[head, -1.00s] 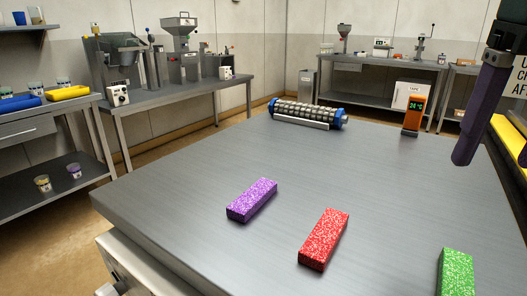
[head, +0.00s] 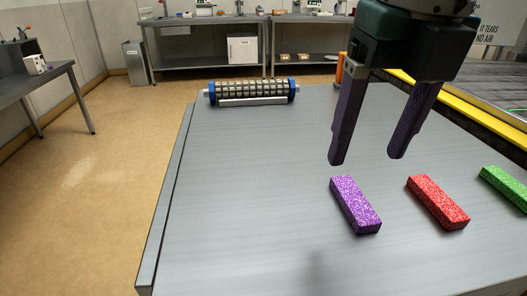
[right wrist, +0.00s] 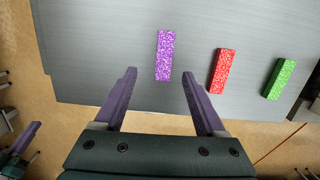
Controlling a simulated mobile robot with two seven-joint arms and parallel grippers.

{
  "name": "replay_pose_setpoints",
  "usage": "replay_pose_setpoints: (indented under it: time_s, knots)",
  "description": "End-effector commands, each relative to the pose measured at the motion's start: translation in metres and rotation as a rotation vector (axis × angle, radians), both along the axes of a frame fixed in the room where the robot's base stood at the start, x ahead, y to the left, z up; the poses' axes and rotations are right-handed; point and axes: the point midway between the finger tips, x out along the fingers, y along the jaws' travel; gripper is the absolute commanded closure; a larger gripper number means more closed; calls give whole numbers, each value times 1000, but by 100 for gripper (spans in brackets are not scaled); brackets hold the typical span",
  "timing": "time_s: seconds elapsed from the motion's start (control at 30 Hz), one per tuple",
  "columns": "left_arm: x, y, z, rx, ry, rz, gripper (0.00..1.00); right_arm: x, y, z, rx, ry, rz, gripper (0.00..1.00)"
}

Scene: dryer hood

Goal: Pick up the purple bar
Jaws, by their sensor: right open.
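The purple bar (head: 356,205) is a speckled block lying flat on the grey metal table (head: 240,190). My right gripper (head: 367,160) is open and empty, pointing down above the table, its fingertips just beyond the bar in the head view. In the right wrist view the purple bar (right wrist: 165,55) shows upright in the picture, ahead of and roughly between the open fingers (right wrist: 158,72), not touching them. My left gripper (right wrist: 22,140) shows partly at the lower left of the right wrist view; only one finger is clear. It is out of the head view.
A red bar (head: 438,202) and a green bar (head: 506,188) lie to the right of the purple one. A roller with blue ends (head: 250,92) lies at the table's far end. An orange device (head: 340,70) is partly hidden behind the gripper. The table's left part is clear.

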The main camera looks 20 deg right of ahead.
Motion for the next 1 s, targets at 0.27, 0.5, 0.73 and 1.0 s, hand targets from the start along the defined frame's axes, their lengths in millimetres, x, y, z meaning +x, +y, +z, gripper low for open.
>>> replay_pose_setpoints:
  time_s: [0.27,0.5,0.73,1.0]
  knots:
    - [0,-2,1,-8,2,3,100,4,-2,-31,-1,1,0,28]
    - [0,-2,5,-8,2,4,100,7,-7,-68,0,3,0,28]
    - [0,-2,5,-7,2,4,100,9,-7,-78,-2,-1,1,28]
    - [0,-1,5,-5,1,4,100,9,-7,-78,-1,-1,1,44]
